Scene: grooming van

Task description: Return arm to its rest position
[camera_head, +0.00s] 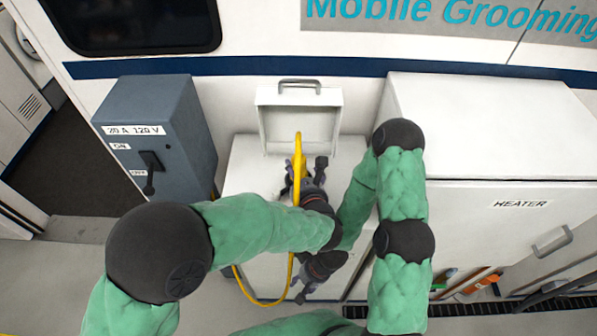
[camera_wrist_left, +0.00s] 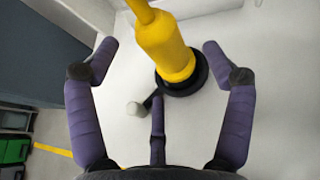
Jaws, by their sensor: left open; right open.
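My left gripper (camera_head: 304,176) is in front of the white box with the raised lid (camera_head: 300,120). In the left wrist view, the left gripper (camera_wrist_left: 160,52) is open, one purple finger on each side of a yellow plug (camera_wrist_left: 167,47). Gaps show between the fingers and the plug. The plug's black collar (camera_wrist_left: 186,80) meets a white surface; how deep it sits is hidden. In the head view, the yellow plug (camera_head: 299,165) is partly hidden by the left gripper. My right gripper (camera_head: 303,287) is open, lower and nearer, with no object visible in it.
A grey switch box (camera_head: 155,125) stands left and a white heater cabinet (camera_head: 490,130) right. A yellow cable (camera_head: 246,288) loops below my left forearm. Orange- and green-handled items (camera_head: 484,283) lie low at right. My two arms are close together in the middle.

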